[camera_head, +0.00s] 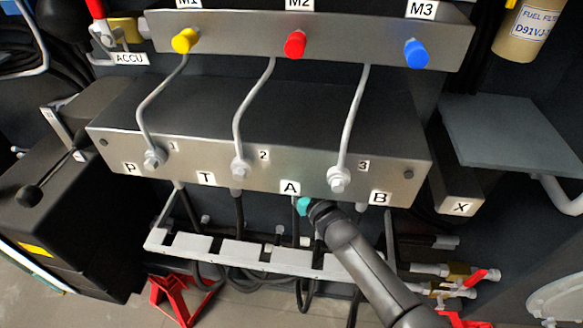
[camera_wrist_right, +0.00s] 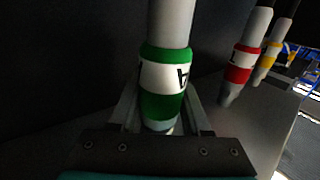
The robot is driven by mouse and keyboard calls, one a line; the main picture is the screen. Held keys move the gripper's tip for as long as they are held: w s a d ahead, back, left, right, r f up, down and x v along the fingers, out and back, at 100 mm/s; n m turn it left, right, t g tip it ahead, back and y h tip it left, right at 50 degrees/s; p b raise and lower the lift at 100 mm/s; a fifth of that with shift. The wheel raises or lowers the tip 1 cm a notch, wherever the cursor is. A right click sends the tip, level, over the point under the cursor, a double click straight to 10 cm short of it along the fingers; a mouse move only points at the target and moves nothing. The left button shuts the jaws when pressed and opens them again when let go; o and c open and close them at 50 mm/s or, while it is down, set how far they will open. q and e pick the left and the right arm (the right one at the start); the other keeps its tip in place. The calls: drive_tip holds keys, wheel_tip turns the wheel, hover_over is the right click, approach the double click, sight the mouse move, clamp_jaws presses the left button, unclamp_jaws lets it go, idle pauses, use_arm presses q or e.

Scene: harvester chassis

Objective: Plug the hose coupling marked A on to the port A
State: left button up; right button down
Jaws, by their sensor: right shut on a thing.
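The hose coupling (camera_wrist_right: 165,105) in the right wrist view is a grey cylinder with a green, white and green band. A black letter is partly visible on the white, turned aside. My right gripper (camera_wrist_right: 160,118) is shut on it, one finger on each side. In the head view my right gripper (camera_head: 305,206) is just below the label A (camera_head: 290,188) on the grey manifold block (camera_head: 262,172). Port A is hidden under the block's edge, and I cannot tell whether the coupling touches it. My left gripper is not in view.
A pale slotted rail (camera_head: 240,250) with dark hoses runs below the block. A grey plate (camera_head: 510,132) juts out at the right.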

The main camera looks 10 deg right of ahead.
drive_tip(key=shift+r+p, duration=0.45)
drive_tip(key=shift+r, duration=0.2)
drive_tip(key=shift+r, duration=0.1)
drive_tip(key=shift+c, duration=1.4)
unclamp_jaws()
drive_tip(key=p+v, duration=0.2)
drive_tip(key=v, duration=1.3)
drive_tip(key=shift+s+f, duration=0.15)
drive_tip(key=shift+f, duration=0.05)
